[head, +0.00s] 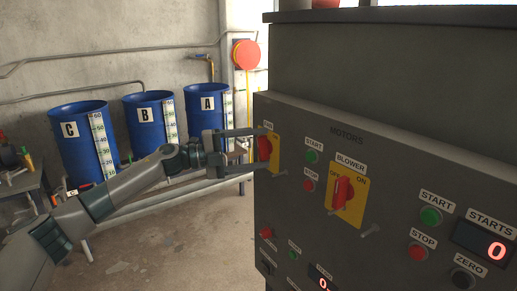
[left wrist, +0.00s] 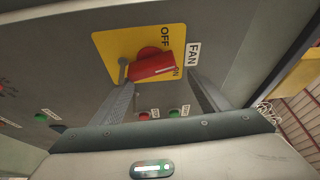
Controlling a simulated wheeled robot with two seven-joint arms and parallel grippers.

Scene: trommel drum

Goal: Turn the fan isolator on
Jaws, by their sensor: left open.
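The fan isolator is a red rotary handle on a yellow plate with OFF and ON marks. In the head view its red handle (head: 264,147) is at the panel's left edge, partly behind my left gripper (head: 254,152). In the left wrist view the red handle (left wrist: 152,68) lies nearly level across the plate (left wrist: 112,46); its right end partly covers the ON mark, and OFF is clear above. The FAN label (left wrist: 192,53) is beside it. My left gripper (left wrist: 162,92) is open, with one finger on each side below the handle. Contact cannot be told. My right gripper is not in view.
The blower isolator (head: 342,194) is right of the fan isolator on the grey motors panel (head: 390,185). Green start (head: 312,156) and red stop (head: 309,185) buttons sit between them. A metal peg (left wrist: 123,70) stands out by the fan plate. Blue drums (head: 150,125) stand behind.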

